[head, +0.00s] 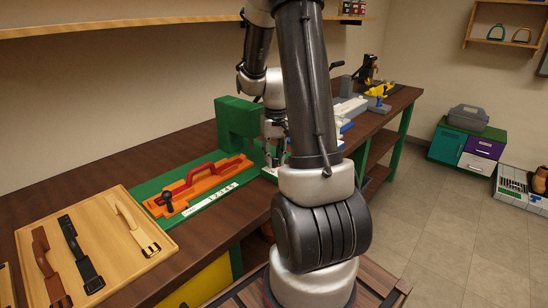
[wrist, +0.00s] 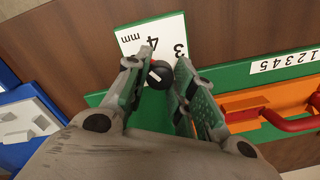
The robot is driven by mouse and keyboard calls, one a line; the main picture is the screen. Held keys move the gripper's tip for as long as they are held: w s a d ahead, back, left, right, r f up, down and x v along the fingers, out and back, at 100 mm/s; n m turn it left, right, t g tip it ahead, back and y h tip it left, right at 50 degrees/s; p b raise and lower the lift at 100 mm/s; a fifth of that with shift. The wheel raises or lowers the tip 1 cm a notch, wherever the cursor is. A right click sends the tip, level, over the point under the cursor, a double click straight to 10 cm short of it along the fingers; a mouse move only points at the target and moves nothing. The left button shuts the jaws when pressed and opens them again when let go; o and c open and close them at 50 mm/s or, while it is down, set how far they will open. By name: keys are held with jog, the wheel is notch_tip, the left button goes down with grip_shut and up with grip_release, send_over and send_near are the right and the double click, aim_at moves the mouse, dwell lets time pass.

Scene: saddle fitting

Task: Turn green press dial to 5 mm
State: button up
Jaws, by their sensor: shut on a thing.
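The green press (head: 237,120) stands on the bench against the wall side. In the wrist view its dial is a small black knob (wrist: 161,75) with a white line and a small red mark beside it. A white scale plate (wrist: 150,37) behind the knob shows 3, 4 and "mm"; other numbers are not visible. My gripper (wrist: 160,80) has its two fingers on either side of the knob and is shut on it. In the head view my gripper (head: 275,143) is at the press's right side, and the knob is hidden there.
An orange jig (head: 208,185) with a red handle lies beside the press, with a white numbered strip (head: 210,199). A wooden board (head: 95,240) with several straps is at the near left. Blue and white equipment (wrist: 25,120) is on the press's other side.

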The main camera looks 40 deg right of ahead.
aim_at(275, 159)
jog(key=n, duration=0.5)
jog(key=shift+n, duration=0.3)
dwell(0.4)
jog(key=o, duration=1.1)
jog(key=shift+c, duration=0.2)
jog(key=shift+r, duration=0.1)
notch_tip(275, 159, up, 12)
jog(key=shift+d, duration=0.2)
